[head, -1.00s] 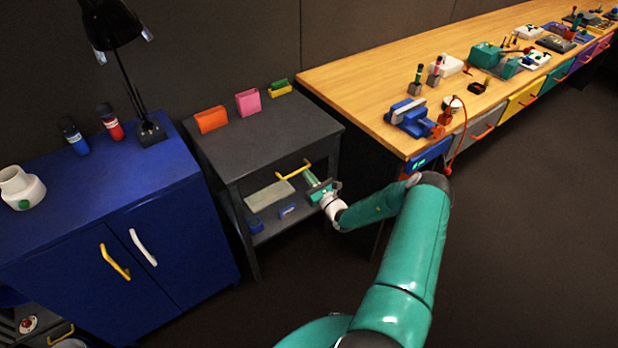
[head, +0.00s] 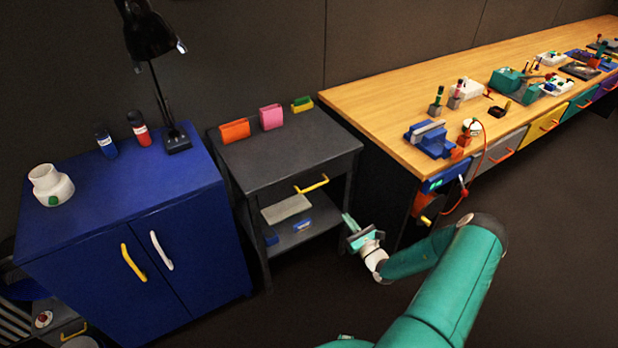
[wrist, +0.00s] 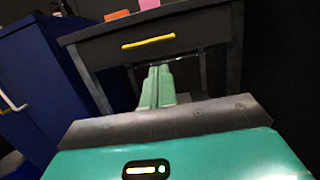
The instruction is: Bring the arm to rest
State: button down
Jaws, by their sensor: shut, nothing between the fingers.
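My gripper (head: 348,222) is at the end of my green arm, in front of the right side of the dark grey side table (head: 330,140). Its green fingers are together and hold nothing. In the wrist view the closed fingers (wrist: 158,85) point at the space under the table's drawer, below its yellow handle (wrist: 148,42). The gripper appears apart from the table and the handle, which also shows in the head view (head: 312,185).
A blue cabinet (head: 200,240) stands at the left, with a lamp (head: 150,40) and bottles on top. A long wooden workbench (head: 380,110) with coloured drawers and several tools runs along the right. A red cable (head: 484,150) hangs at its near end. The floor at the lower right is clear.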

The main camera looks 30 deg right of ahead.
jog(key=s+a+r+n+g+y, duration=0.1)
jog(key=a+r+n+g+y, duration=1.25)
jog(key=a+r+n, duration=1.05)
jog(key=s+a+r+n+h, duration=0.4)
jog(key=s+r+h, duration=0.3)
jog(key=s+r, duration=0.2)
jog(key=s+a+r+n+g+h, duration=0.1)
jog(key=s+a+r+n+h, duration=0.2)
jog(key=s+r+n+h, duration=0.4)
jog(key=s+r, duration=0.3)
jog(key=s, duration=0.2)
jog(key=shift+a+r+n, duration=0.15)
jog(key=shift+a+n, duration=0.15)
jog(key=shift+a, duration=0.1)
jog(key=shift+s, duration=0.1)
